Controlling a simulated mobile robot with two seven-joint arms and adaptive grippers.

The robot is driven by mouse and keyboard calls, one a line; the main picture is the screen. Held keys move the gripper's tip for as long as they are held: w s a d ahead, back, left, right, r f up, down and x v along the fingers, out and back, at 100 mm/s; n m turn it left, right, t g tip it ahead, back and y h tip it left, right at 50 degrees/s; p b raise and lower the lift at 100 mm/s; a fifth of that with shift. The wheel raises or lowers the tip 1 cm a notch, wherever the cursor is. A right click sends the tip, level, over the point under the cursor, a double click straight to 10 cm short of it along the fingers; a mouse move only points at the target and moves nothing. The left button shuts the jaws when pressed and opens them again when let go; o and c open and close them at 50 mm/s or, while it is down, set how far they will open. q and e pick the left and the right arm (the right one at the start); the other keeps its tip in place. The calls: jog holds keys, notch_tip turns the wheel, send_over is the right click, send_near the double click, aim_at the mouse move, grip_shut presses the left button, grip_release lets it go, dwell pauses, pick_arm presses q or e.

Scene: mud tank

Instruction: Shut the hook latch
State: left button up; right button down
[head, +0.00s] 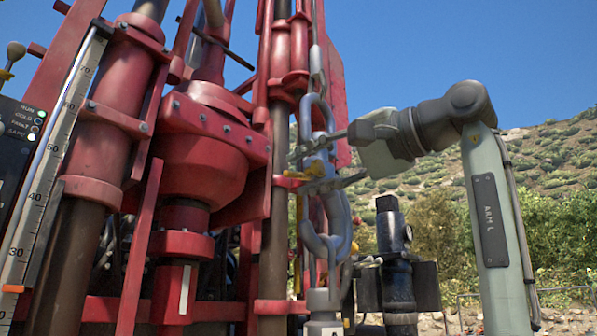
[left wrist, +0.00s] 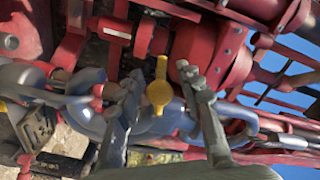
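A grey hook (head: 329,240) hangs from a chain link beside the red drilling mast in the head view. It also shows blue-grey in the left wrist view (left wrist: 85,122). A yellow latch (head: 313,168) sits at the hook's upper part; the left wrist view shows its round end and narrow arm (left wrist: 158,91). My right gripper is out of view.
The red mast (head: 205,150) with its pipes and cylinders stands close on the hook's left. A black fitting (head: 393,245) stands below my left gripper. A control panel (head: 20,125) and measuring scale (head: 48,170) are far left. Open sky lies above my arm.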

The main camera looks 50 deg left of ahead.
pick_arm(q)
jog(key=shift+a, duration=1.2)
grip_shut()
